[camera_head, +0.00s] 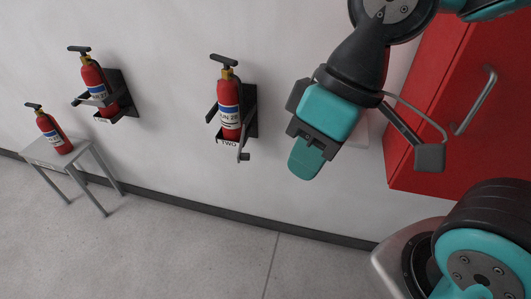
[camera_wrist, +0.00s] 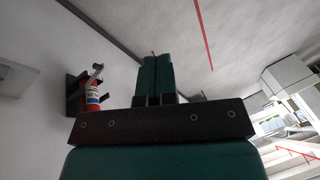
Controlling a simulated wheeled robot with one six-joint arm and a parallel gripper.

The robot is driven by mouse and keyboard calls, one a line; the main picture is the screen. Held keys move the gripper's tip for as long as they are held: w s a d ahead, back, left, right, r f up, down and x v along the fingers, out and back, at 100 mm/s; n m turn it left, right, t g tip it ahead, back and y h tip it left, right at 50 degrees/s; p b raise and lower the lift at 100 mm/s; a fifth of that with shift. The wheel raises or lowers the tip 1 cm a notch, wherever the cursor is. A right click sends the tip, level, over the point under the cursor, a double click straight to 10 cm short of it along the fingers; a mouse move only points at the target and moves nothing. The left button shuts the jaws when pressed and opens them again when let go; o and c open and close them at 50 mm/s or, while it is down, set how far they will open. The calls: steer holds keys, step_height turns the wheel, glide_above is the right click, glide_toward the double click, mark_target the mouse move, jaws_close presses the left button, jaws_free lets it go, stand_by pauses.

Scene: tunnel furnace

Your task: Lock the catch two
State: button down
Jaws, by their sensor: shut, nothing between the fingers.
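The fire extinguisher (camera_head: 229,104) marked "TWO" below stands upright in a black wall bracket (camera_head: 251,108). The bracket's catch (camera_head: 244,146) hangs down at its front right, with a small block at its lower end, and looks unfastened. My gripper (camera_head: 302,166) is to the right of this bracket, apart from it, with its fingers together and empty. In the wrist view, my gripper's fingers (camera_wrist: 156,75) are side by side in the middle, and a red extinguisher (camera_wrist: 92,98) in a bracket shows at the left.
Another extinguisher (camera_head: 94,80) sits in a wall bracket at the left with a bar across it. A third extinguisher (camera_head: 53,133) stands on a small grey table (camera_head: 82,154). A red cabinet (camera_head: 432,110) with a handle is at the right. The floor below is clear.

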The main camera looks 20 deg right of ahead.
steer(key=w+d+f+m+t+b, duration=0.3)
steer(key=w+d+f+m+b, duration=0.2)
steer(key=w+f, duration=0.5)
steer(key=w+d+f+m+t+b, duration=0.3)
steer(key=w+d+f+m+b, duration=0.2)
steer(key=w+f, duration=0.5)
steer(key=w, duration=0.3)
steer(key=shift+w+d+f+t+h, duration=0.15)
steer(key=shift+f+t+h, duration=0.15)
steer(key=shift+f+h, duration=0.1)
steer(key=w+a+f+p, duration=0.2)
steer(key=w+a+f, duration=0.4)
steer(key=w+f, duration=0.1)
steer(key=shift+a+f, duration=0.3)
steer(key=shift+f, duration=0.15)
steer(key=shift+m, duration=0.3)
